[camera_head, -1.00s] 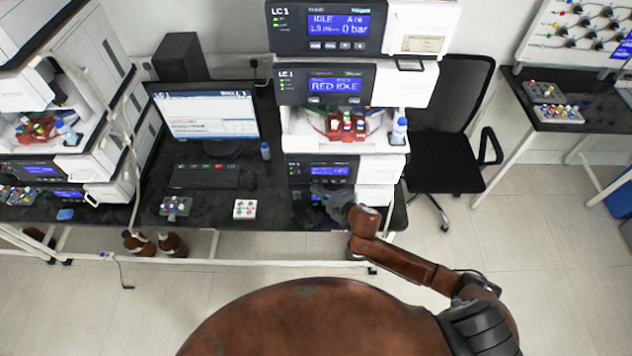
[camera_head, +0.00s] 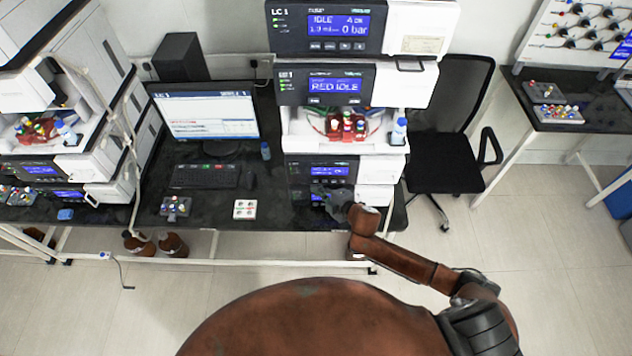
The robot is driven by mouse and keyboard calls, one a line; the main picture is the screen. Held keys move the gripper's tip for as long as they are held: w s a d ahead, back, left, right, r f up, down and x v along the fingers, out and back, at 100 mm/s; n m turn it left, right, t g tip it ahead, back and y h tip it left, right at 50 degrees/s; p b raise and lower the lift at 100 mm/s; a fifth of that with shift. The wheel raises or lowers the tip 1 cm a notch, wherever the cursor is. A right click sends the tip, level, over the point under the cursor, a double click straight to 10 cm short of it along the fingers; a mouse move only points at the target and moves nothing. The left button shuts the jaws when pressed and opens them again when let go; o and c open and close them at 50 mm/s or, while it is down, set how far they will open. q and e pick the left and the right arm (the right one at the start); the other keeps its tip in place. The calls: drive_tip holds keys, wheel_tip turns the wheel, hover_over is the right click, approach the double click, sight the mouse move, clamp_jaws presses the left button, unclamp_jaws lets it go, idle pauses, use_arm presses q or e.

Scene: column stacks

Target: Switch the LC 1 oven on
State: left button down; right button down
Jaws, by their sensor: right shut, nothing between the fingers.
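The LC 1 column stack stands on the dark bench, with a pump module (camera_head: 326,27) on top and a "RED IDLE" module (camera_head: 320,87) under it. Below the open vial bay is a module with a lit blue display (camera_head: 330,171). The lowest module (camera_head: 300,194), probably the oven, is mostly hidden behind my right gripper. My right gripper (camera_head: 318,190) is shut and empty, its fingertips at the front of the lowest modules. I cannot tell whether they touch a button. My left gripper is not in view.
A black chair (camera_head: 445,140) is on the right. Brown bottles (camera_head: 172,244) stand below the bench's front edge. Another stack is at far left.

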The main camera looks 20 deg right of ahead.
drive_tip(key=shift+w+d, duration=0.15)
drive_tip(key=shift+w, duration=0.4)
idle(0.8)
drive_tip(key=shift+s+a+p, duration=0.2)
drive_tip(key=shift+s+p, duration=0.25)
drive_tip(key=shift+s, duration=0.35)
drive_tip(key=s, duration=0.2)
drive_tip(key=s+a+p, duration=0.1)
drive_tip(key=s, duration=0.1)
drive_tip(key=shift+s+a, duration=0.2)
drive_tip(key=shift+s, duration=0.2)
idle(0.7)
